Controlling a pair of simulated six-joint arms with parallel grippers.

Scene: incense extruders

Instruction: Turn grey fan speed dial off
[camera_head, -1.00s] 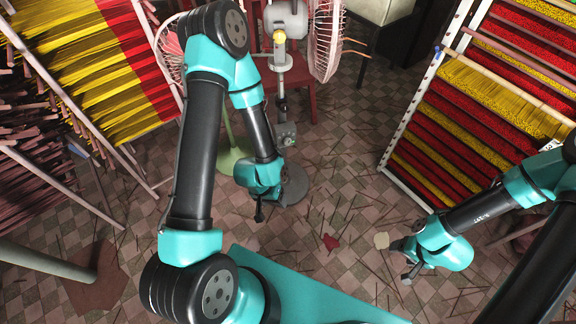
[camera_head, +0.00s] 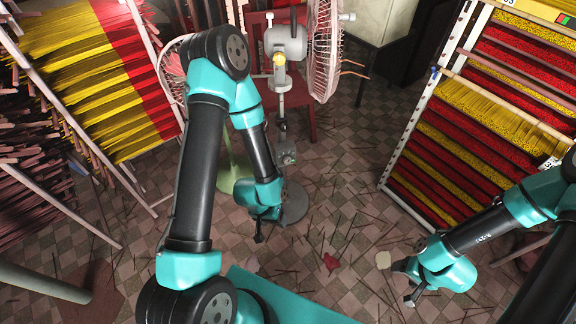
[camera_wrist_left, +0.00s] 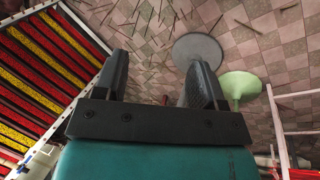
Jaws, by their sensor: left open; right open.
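The grey fan has a grey motor housing (camera_head: 285,42) with a yellow knob and a pole below it. A small control box (camera_head: 287,156) sits low on the pole, above a round grey base (camera_head: 294,203). The dial itself is too small to make out. My left gripper (camera_head: 259,234) points down in front of the base, apart from the control box. In the left wrist view its two fingers (camera_wrist_left: 158,82) are spread and empty, with the grey base (camera_wrist_left: 197,48) beyond them. My right gripper (camera_head: 408,295) is at the lower right, open and empty, away from the fan.
A green stand base (camera_head: 236,178) is beside the grey base. A red chair (camera_head: 300,118) is behind the fan. Incense racks stand at the left (camera_head: 120,75) and right (camera_head: 470,115). Tiled floor with scattered sticks lies between them.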

